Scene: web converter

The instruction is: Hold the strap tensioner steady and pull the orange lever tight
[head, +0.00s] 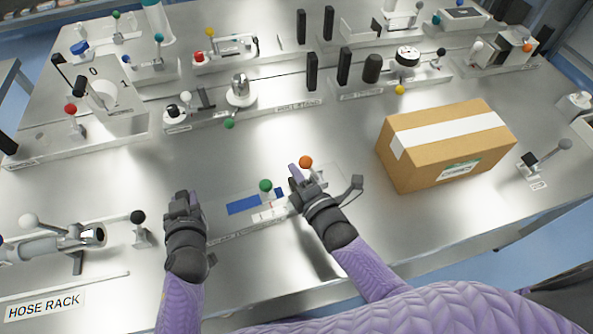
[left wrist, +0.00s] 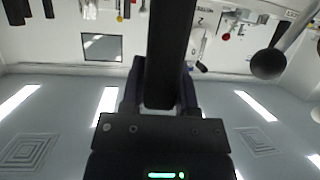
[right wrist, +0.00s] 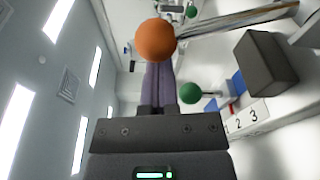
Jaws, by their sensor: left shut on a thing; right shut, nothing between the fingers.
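The strap tensioner sits on the bench in front of me, with a blue strip (head: 243,205) and a green knob (head: 265,186). Its lever's orange ball (head: 305,162) is near my right gripper (head: 294,172). In the right wrist view, the orange ball (right wrist: 155,40) on a metal rod (right wrist: 240,20) appears at the tips of the shut, empty right fingers (right wrist: 157,70); touching or apart, I cannot tell. My left gripper (head: 183,197) is left of the blue strip, shut on a dark bar (left wrist: 168,60). Whether that bar belongs to the tensioner is unclear.
A cardboard box (head: 440,150) stands right of the tensioner. A dark-tipped grey arm (head: 352,190) rises beside my right gripper. A hose rack (head: 50,243) lies at the left. Rows of knobbed fixtures fill the back. Bare bench lies behind the tensioner.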

